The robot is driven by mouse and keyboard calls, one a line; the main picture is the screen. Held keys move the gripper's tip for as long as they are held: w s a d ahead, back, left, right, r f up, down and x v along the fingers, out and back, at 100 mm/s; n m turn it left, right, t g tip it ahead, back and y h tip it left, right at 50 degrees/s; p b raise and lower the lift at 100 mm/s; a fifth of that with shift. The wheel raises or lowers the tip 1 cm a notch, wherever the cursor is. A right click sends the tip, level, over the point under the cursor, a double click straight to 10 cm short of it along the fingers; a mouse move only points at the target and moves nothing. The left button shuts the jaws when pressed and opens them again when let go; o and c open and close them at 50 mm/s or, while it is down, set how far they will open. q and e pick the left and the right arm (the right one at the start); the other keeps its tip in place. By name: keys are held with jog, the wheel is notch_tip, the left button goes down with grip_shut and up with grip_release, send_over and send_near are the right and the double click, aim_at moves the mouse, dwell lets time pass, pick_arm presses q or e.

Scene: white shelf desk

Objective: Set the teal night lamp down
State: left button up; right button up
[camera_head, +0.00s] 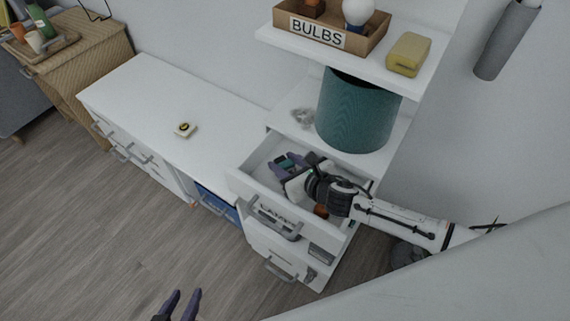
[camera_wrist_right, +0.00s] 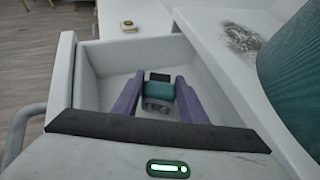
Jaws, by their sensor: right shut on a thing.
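The small teal night lamp (camera_wrist_right: 159,90), with a dark part at its far end, is between the purple fingers of my right gripper (camera_wrist_right: 158,98). In the head view my right gripper (camera_head: 284,166) is over the open top drawer (camera_head: 239,182), shut on the lamp, and mostly hides it. I cannot tell whether the lamp touches the drawer floor. My left gripper (camera_head: 181,303) is at the bottom edge of the head view, its fingers apart and empty.
A large teal cylinder (camera_head: 355,112) stands behind the drawer. Above it a shelf holds a BULBS box (camera_head: 325,38) and a yellow block (camera_head: 408,54). A small white-and-yellow item (camera_head: 185,130) lies on the white desk top (camera_head: 150,95), which is mostly clear.

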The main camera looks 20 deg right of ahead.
jog(key=shift+r, duration=0.1)
jog(key=o, duration=1.1)
jog(key=shift+f, duration=0.2)
jog(key=shift+c, duration=0.2)
jog(key=shift+r, duration=0.1)
jog(key=shift+s+r, duration=0.15)
jog(key=shift+s, duration=0.05)
jog(key=p+v, duration=0.2)
jog(key=v, duration=0.9)
jog(key=shift+s+r, duration=0.15)
jog(key=shift+s, duration=0.05)
